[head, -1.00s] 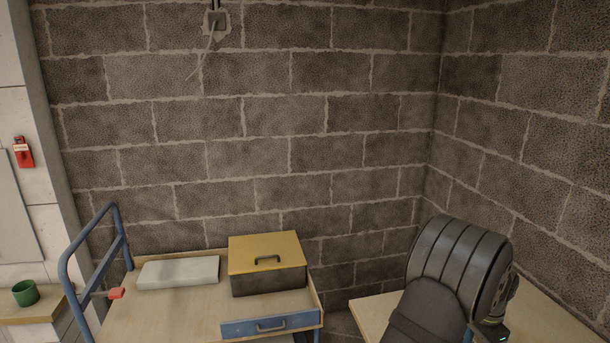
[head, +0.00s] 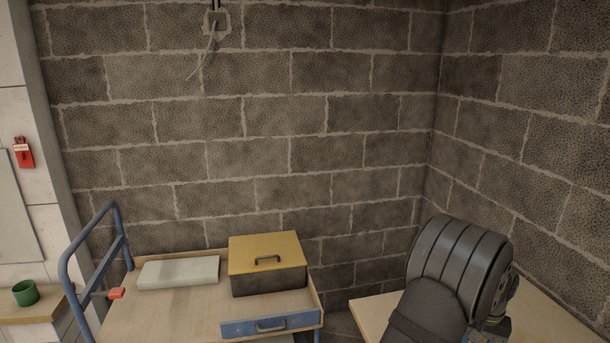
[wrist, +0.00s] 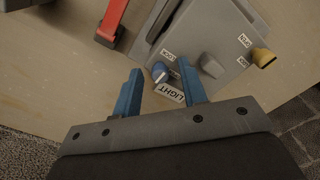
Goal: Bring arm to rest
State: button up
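My gripper (wrist: 160,82) shows in the wrist view with two blue fingers spread apart and nothing held between them. The fingertips are near the edge of a grey control box (wrist: 228,38). In the head view my dark arm fills the lower right, and my gripper is hidden there.
The box also has a grey knob (wrist: 210,65) and a yellow one (wrist: 263,57). A red-handled item (wrist: 112,22) lies left of it. In the head view, a yellow-lidded box (head: 268,265) and a pale slab (head: 179,272) sit on a blue-railed cart (head: 195,312).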

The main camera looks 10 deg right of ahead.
jog(key=n, duration=0.6)
jog(key=shift+n, duration=0.4)
jog(key=shift+o, duration=1.3)
jog(key=o, duration=1.1)
jog(key=shift+n, duration=0.3)
jog(key=s+r, duration=0.1)
jog(key=r, duration=0.1)
jog(key=s+r, duration=0.1)
jog(key=r, duration=0.1)
jog(key=s+r, duration=0.1)
jog(key=r, duration=0.1)
jog(key=shift+a+r, duration=0.2)
jog(key=shift+a, duration=0.1)
jog(key=s+a+r+n, duration=0.15)
jog(key=s+r, duration=0.25)
jog(key=r, duration=0.4)
jog(key=shift+m, duration=0.25)
jog(key=f, duration=0.6)
jog(key=a+f, duration=0.1)
jog(key=f, duration=0.3)
jog(key=shift+s, duration=0.1)
jog(key=shift+r, duration=0.15)
